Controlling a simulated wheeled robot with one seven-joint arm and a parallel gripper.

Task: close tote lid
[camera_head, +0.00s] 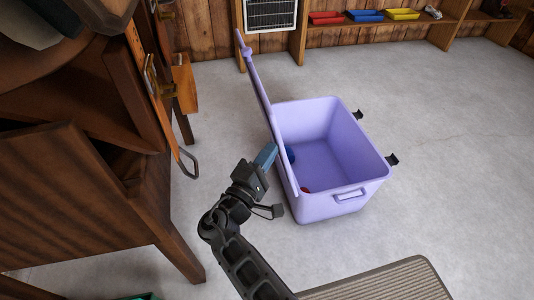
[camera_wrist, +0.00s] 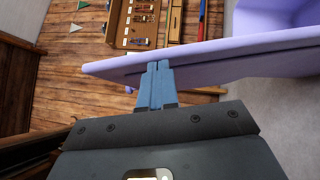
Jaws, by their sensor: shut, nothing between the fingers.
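A purple tote (camera_head: 330,150) stands on the floor right of centre in the head view. Its purple lid (camera_head: 262,95) stands open and upright along the tote's left side, seen nearly edge-on. My gripper (camera_head: 266,156) is shut and empty, on the outer left side of the lid, with blue fingers close to it. In the wrist view the fingers of my gripper (camera_wrist: 155,85) overlap the lid (camera_wrist: 200,60) near its edge; I cannot tell whether they touch. Part of the tote (camera_wrist: 275,18) shows at the top right. A blue thing and a red thing lie partly hidden inside the tote.
A dark wooden saddle stand (camera_head: 80,190) with hanging straps fills the left side, close to my arm. A striped mat (camera_head: 380,282) lies at the front. A low shelf with red (camera_head: 326,18), blue and yellow trays runs along the back wall. The floor to the right is clear.

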